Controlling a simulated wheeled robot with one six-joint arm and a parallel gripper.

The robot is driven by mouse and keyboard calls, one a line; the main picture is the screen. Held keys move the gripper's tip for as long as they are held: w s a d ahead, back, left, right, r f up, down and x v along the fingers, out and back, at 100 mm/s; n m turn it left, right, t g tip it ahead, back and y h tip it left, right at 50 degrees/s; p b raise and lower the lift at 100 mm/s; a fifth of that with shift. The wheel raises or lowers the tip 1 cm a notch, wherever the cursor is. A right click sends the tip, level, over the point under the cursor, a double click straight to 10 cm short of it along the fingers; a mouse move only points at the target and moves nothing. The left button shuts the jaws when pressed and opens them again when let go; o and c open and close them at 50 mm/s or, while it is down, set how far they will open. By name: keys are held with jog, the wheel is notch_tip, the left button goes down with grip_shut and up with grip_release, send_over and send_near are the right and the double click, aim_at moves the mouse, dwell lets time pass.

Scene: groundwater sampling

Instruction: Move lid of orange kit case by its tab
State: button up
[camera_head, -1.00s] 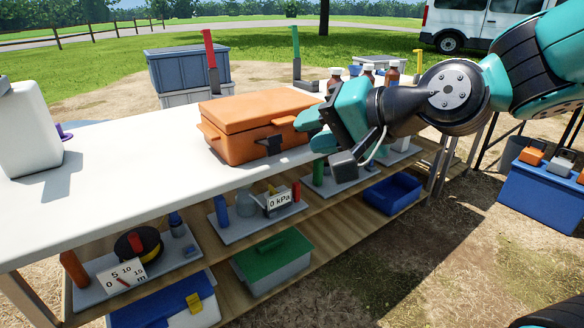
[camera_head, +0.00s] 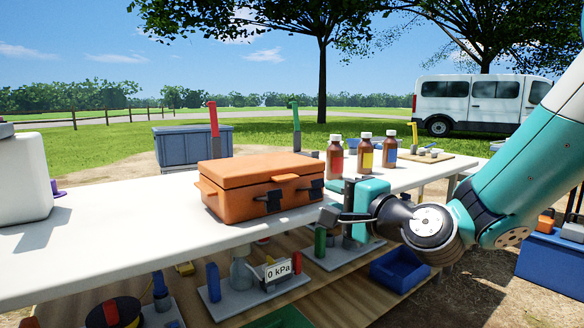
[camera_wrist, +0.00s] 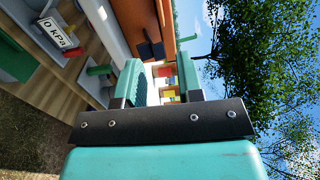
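The orange kit case (camera_head: 240,205) stands on the white table with its lid (camera_head: 255,168) closed. Dark latches (camera_head: 270,200) sit on its front, and a small orange tab (camera_head: 285,178) sticks out at the lid's front edge. In the wrist view the case (camera_wrist: 138,22) shows at the top with a dark latch. My gripper (camera_head: 338,205) is to the right of the case, near the table's front edge and apart from the case. In the wrist view my gripper (camera_wrist: 158,82) has its two teal fingers spread, with nothing held between them.
Several brown bottles (camera_head: 365,152) stand on the table behind my gripper. A white jug (camera_head: 22,180) stands at the left. A lower shelf holds a gauge marked 0 kPa (camera_head: 278,269) and a blue bin (camera_head: 398,270). The tabletop left of the case is clear.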

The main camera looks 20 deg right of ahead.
aim_at(290, 180)
jog(key=p+x, duration=1.3)
jog(key=x, duration=0.1)
jog(key=shift+p, duration=0.4)
jog(key=shift+w, duration=0.1)
jog(key=shift+f, duration=0.1)
grip_shut()
